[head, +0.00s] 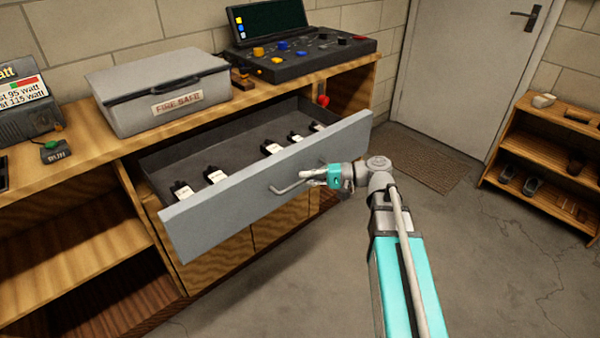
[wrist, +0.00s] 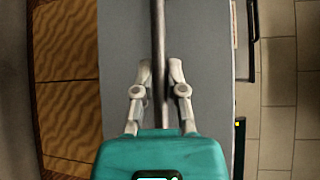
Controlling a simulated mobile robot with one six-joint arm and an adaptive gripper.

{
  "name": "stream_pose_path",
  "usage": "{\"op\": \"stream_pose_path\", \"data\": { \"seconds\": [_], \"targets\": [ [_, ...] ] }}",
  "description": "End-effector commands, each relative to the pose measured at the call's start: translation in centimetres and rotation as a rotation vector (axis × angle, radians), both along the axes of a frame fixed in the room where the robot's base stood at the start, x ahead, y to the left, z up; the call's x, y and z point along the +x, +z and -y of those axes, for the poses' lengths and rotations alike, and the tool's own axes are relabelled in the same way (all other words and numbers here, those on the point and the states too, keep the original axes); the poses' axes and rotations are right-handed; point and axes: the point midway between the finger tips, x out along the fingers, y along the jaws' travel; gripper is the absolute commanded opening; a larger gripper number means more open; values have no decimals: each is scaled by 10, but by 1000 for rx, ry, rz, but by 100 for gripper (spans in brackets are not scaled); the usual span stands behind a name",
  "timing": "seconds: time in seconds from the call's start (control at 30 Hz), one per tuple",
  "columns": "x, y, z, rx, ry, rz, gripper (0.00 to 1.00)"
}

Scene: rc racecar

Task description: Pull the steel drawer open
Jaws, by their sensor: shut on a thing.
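The steel drawer (head: 250,190) is grey and stands pulled out from the wooden bench in the head view. Its inside shows, with several small black items bearing white labels lying in a row. The drawer's bar handle (head: 286,189) runs along the front face. My gripper (head: 318,175) is at the right part of the handle, shut on it. In the wrist view the handle (wrist: 158,40) runs between the two fingers of my gripper (wrist: 160,75), in front of the grey drawer front (wrist: 122,60).
A fire safe box (head: 158,90) and a control console (head: 305,58) stand on the bench (head: 80,148) above the drawer. Open shelves are at the lower left. A shoe rack (head: 545,150) stands at the right. The floor in front of the drawer is clear.

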Motion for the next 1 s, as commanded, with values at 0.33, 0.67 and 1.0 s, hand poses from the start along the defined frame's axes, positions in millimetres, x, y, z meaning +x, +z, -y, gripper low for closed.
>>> {"op": "stream_pose_path", "data": {
  "seconds": [0.33, 0.67, 1.0],
  "targets": [
    [-2, 0, -1, -1, 7, 0, 0],
    [-2, 0, -2, 0, 7, 0, 51],
    [-2, 0, -2, 0, 7, 0, 51]
  ]
}}
